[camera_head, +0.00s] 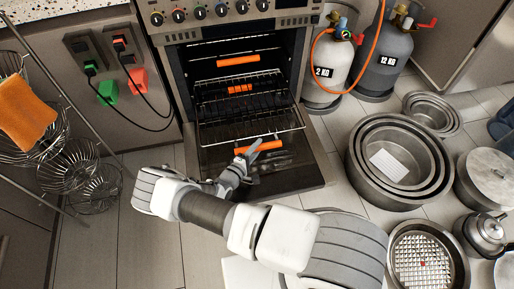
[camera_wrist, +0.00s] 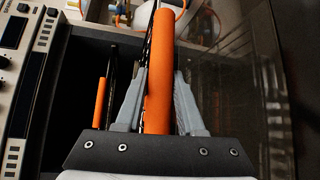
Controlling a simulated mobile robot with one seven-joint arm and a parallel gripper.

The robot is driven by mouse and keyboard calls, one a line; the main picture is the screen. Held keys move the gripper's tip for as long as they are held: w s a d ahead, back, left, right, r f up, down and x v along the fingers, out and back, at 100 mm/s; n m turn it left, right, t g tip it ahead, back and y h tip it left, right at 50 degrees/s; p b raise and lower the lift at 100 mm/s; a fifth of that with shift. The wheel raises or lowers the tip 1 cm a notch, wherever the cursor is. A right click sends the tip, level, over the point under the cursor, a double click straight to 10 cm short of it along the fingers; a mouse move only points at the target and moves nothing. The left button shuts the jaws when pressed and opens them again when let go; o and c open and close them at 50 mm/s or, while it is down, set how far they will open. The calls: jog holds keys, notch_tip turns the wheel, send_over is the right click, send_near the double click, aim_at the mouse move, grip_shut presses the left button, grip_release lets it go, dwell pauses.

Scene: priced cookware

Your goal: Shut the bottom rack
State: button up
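The oven (camera_head: 180,75) stands open with its door (camera_head: 300,175) folded down. The bottom rack (camera_head: 220,130) is a wire rack that sticks out over the door. Its orange handle (camera_head: 270,146) is at the front and also shows large in the wrist view (camera_wrist: 159,70). My gripper (camera_head: 252,163) is at this handle, over the door. In the wrist view my gripper's two grey fingers (camera_wrist: 158,95) stand on either side of the handle, with a narrow gap at the right. They look open around it, and firm contact is not visible.
Two higher racks with orange handles (camera_head: 238,60) (camera_head: 240,88) sit further inside the oven. Gas bottles (camera_head: 328,68) stand right of the oven. Nested pans (camera_head: 370,180) are on the floor at right. Wire baskets (camera_head: 70,165) are at left.

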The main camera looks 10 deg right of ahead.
grip_shut()
dwell(1.1)
